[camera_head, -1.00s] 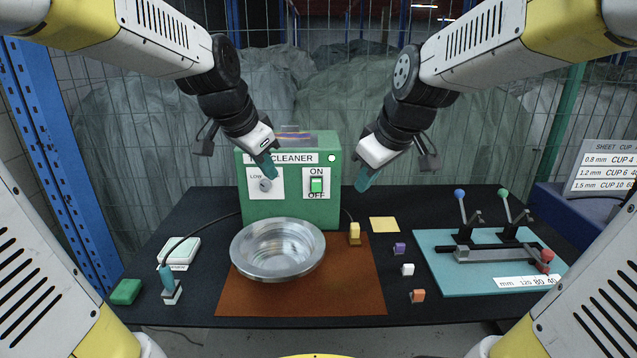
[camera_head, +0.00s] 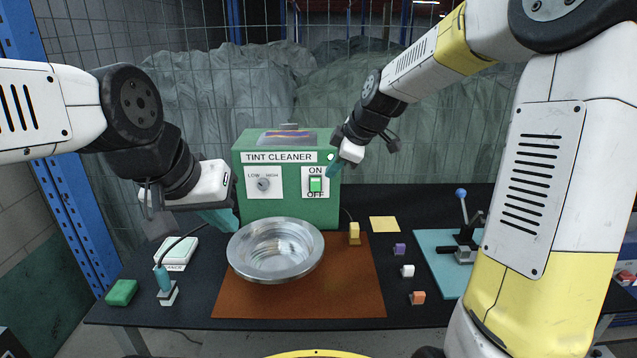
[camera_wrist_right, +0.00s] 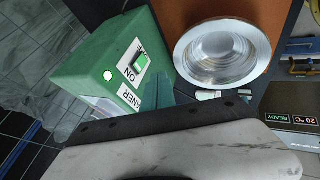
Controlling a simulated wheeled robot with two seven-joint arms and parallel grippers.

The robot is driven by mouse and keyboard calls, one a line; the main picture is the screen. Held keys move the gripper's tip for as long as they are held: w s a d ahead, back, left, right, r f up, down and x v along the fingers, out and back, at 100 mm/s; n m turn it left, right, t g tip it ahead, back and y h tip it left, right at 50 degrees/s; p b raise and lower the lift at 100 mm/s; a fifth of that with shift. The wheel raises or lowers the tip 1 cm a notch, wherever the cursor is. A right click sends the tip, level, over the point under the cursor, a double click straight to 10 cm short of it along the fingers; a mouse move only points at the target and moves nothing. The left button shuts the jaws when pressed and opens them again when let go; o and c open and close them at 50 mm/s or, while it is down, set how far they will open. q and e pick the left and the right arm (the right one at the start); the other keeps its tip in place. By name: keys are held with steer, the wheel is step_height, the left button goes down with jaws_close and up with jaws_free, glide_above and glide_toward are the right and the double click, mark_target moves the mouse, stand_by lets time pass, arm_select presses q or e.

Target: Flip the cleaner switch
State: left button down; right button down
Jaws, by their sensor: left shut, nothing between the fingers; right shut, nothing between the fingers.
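The green tint cleaner box (camera_head: 290,210) stands at the back of the table. Its switch (camera_head: 316,184) is a green rocker between the ON label above and the OFF label below; it also shows in the right wrist view (camera_wrist_right: 141,62). My right gripper (camera_head: 331,172) is shut and empty, its teal fingertips just to the right of the switch panel; whether they touch it I cannot tell. In the right wrist view the fingers (camera_wrist_right: 157,92) are near the panel. My left gripper (camera_head: 222,220) is shut and empty, left of the box above the table.
A metal bowl (camera_head: 275,249) sits on a brown mat (camera_head: 350,295) in front of the box. A knob (camera_head: 263,184) is left of the switch. Small blocks lie right of the mat. A white device (camera_head: 177,252) and green block (camera_head: 122,292) are at left.

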mark_target(318, 184)
steer(key=x, duration=0.4)
steer(key=w+x, duration=0.1)
steer(key=x, duration=0.2)
steer(key=w+r+x, duration=0.1)
steer(key=x, duration=0.3)
steer(key=shift+w+d+f, duration=0.25)
steer(key=shift+w+f, duration=0.05)
steer(key=shift+f, duration=0.05)
steer(key=shift+w, duration=0.4)
steer(key=shift+w+f, duration=0.2)
steer(key=shift+w, duration=0.05)
steer(key=shift+r, duration=0.95)
